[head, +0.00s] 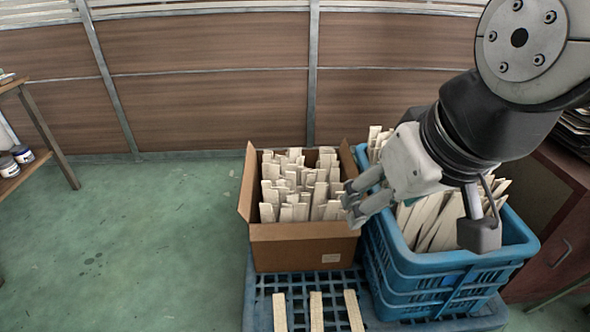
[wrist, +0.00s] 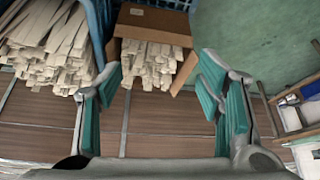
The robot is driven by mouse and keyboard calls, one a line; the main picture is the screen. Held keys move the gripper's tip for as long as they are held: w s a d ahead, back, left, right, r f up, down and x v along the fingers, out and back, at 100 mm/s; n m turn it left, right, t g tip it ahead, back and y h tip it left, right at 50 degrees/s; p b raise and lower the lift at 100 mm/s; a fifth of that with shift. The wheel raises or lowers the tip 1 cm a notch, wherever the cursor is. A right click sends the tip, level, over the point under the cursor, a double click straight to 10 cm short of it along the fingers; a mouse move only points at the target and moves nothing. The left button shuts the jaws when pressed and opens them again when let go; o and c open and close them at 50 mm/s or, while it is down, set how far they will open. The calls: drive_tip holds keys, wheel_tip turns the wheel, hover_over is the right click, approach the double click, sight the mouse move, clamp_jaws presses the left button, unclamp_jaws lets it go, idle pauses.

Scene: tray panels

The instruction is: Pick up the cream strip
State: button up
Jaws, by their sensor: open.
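Three cream strips lie apart, side by side, on a blue slatted pallet (head: 262,290) at the bottom of the head view: left (head: 280,312), middle (head: 316,311) and right (head: 354,310). More cream strips (head: 300,188) stand packed in an open cardboard box (head: 300,255), and others (head: 432,222) lean in a blue crate (head: 420,262). I cannot tell which strip is meant. My gripper (head: 352,202) is open and empty, above the box's right edge beside the crate. In the wrist view, my gripper (wrist: 160,70) has its teal-padded fingers spread, with the box (wrist: 155,27) beyond them.
The crate's rim and the box's raised flaps stand close around my gripper. A wooden shelf (head: 35,125) with jars is at far left, a dark red cabinet (head: 555,225) at right. A brown panelled wall (head: 210,90) is behind. The green floor (head: 130,235) at left is clear.

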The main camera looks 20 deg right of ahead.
drive_tip(key=w+d+f+g+b, duration=0.1)
drive_tip(key=w+d+f, duration=0.2)
drive_tip(key=w+f, duration=0.5)
drive_tip(key=w+d+f+m+g+b, duration=0.1)
drive_tip(key=w+d+f, duration=0.3)
drive_tip(key=w+f, duration=0.4)
drive_tip(key=w+d+f+g+b, duration=0.1)
drive_tip(key=w+d+f, duration=0.2)
drive_tip(key=w+f, duration=0.5)
drive_tip(key=m+g, duration=0.1)
drive_tip(key=g, duration=0.1)
approach(355, 315)
wheel_tip(355, 315, down, 3)
drive_tip(key=b, duration=0.2)
drive_tip(key=shift+d+r+b, duration=0.1)
drive_tip(key=shift+r+b, duration=0.1)
drive_tip(key=shift+b, duration=0.1)
drive_tip(key=shift+w+f+b, duration=0.1)
drive_tip(key=shift+f+b, duration=1.4)
drive_tip(key=shift+f, duration=1.15)
drive_tip(key=c, duration=1.1)
